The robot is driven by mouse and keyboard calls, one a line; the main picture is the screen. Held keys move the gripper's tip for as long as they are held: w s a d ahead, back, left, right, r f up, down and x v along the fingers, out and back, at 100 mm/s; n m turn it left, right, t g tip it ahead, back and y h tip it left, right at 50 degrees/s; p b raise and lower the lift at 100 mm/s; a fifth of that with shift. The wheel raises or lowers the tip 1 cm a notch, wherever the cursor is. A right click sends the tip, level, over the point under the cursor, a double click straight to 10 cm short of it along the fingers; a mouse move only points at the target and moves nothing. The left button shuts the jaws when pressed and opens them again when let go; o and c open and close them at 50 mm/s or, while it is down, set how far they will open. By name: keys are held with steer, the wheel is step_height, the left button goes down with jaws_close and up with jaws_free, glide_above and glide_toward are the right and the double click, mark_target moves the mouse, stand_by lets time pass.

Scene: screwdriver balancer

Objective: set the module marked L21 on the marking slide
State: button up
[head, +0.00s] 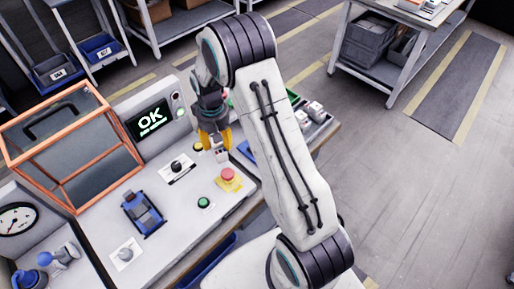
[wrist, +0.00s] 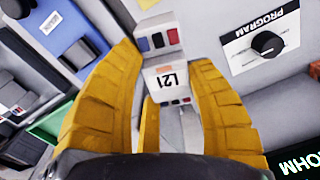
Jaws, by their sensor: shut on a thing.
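The module marked L21 (wrist: 168,80) is a light grey block with coloured patches on its ends, upright between the fingers in the wrist view. My gripper (wrist: 168,100) has yellow fingers on both sides of it and is shut on it. In the head view my gripper (head: 213,143) points down over the back right part of the bench, and the module (head: 221,155) shows only as a small pale patch beside the fingertips. A blue fixture (head: 142,213) sits on the bench at front left; I cannot tell for sure whether it is the marking slide.
An orange-framed guard (head: 63,205) stands at the left, near a lit OK screen (head: 150,119). A program knob (head: 177,167), a red button (head: 228,175) and a green button (head: 204,203) rise from the bench. Several pale modules (head: 312,112) lie beyond my arm. Bare bench lies between the controls.

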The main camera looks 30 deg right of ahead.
steer(key=shift+s+d+r, duration=0.1)
steer(key=shift+d, duration=0.1)
stand_by(0.3)
step_height(320, 180, up, 4)
steer(key=p, duration=0.4)
steer(key=shift+d+r+p, duration=0.15)
steer(key=shift+r+p, duration=0.55)
steer(key=shift+p, duration=0.05)
steer(key=shift+f, duration=0.25)
steer(key=shift+b, duration=0.3)
